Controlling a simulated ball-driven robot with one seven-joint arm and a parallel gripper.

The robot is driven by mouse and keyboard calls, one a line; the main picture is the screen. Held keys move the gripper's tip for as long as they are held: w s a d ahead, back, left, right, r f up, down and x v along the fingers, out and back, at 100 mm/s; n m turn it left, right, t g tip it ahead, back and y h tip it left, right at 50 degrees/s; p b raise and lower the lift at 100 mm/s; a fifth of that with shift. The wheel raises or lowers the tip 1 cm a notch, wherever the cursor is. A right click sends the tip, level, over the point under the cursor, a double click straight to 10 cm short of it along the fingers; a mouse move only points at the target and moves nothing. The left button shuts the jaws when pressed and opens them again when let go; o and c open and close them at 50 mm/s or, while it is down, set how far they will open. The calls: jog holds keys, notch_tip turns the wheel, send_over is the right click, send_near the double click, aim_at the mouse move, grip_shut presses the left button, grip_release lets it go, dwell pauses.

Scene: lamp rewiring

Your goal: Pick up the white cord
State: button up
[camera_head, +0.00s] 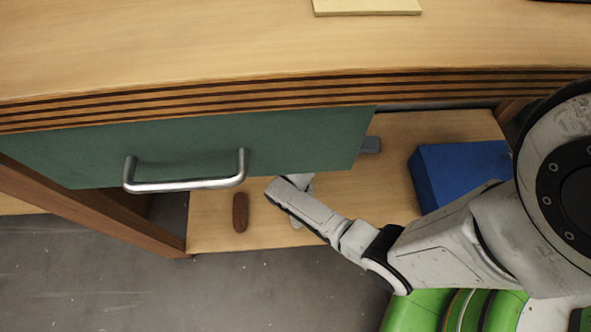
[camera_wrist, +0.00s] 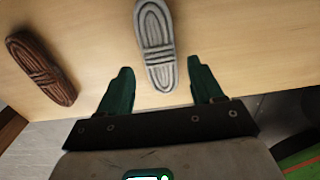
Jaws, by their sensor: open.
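The white cord (camera_wrist: 155,35) is a pale, folded bundle lying on the wooden shelf in the wrist view. Its near end lies between the two dark green fingers of my gripper (camera_wrist: 159,66), which is open, with a finger on each side and a gap to the cord. The rest of the cord reaches ahead past the fingertips. I cannot tell the height of the fingers above the shelf. In the head view my arm largely covers this spot, and the fingers cannot be made out.
A brown cord bundle (camera_wrist: 42,68) lies to the left; it also shows in the head view (camera_head: 240,212). The wooden shelf (camera_head: 400,185) sits below a green drawer front (camera_head: 290,145) with a metal handle (camera_head: 185,185).

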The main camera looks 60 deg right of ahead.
notch_tip(320, 180, down, 5)
jog(key=b, duration=0.4)
jog(key=shift+a, duration=0.1)
jog(key=shift+c, duration=0.4)
jog(key=c, duration=1.1)
jog(key=shift+r, duration=0.15)
